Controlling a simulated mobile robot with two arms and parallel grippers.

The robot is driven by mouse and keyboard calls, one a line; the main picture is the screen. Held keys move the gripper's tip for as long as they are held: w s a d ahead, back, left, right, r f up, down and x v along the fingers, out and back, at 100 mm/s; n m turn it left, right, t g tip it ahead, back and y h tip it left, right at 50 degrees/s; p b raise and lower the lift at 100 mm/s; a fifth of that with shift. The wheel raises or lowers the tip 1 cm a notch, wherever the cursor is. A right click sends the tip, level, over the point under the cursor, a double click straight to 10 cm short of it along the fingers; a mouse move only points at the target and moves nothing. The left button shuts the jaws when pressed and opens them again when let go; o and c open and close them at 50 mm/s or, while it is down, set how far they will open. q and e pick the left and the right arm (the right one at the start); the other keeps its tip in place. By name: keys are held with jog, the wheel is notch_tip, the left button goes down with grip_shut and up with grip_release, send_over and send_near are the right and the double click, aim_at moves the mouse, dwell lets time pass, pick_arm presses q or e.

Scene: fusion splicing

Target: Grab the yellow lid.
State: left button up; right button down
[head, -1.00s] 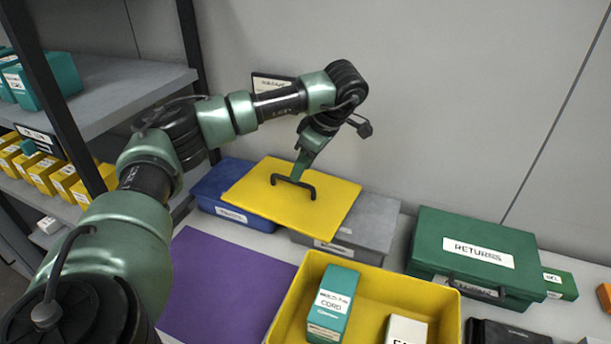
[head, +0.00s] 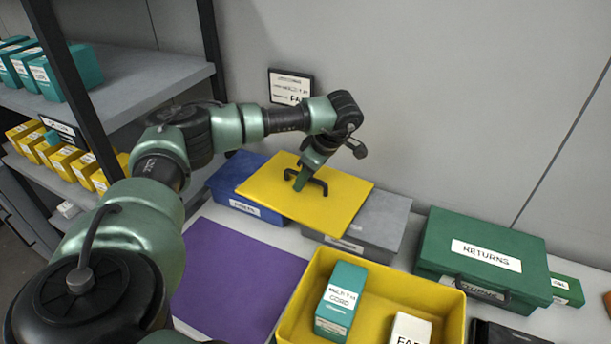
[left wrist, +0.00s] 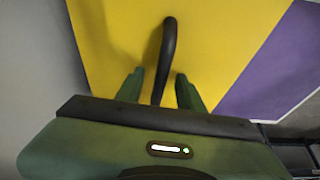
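The flat yellow lid (head: 335,203) rests across the blue box and the grey box at the back of the table. Its black arched handle (head: 320,184) stands up from its middle. My left gripper (head: 300,183) points down at the handle. In the left wrist view the yellow lid (left wrist: 110,35) fills the middle, and the handle (left wrist: 168,45) passes between the two green fingers of my left gripper (left wrist: 160,90). The fingers are apart, with a gap to the handle on each side. My right gripper is not in view.
A yellow bin (head: 459,315) with a teal box (head: 341,298) and a white box (head: 410,330) stands in front. A green RETURNS case (head: 430,245) is to the right. A bare purple mat (head: 235,285) lies front left. Shelves (head: 140,88) with small boxes stand at left.

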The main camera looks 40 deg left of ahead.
pick_arm(q)
grip_shut()
dwell(1.4)
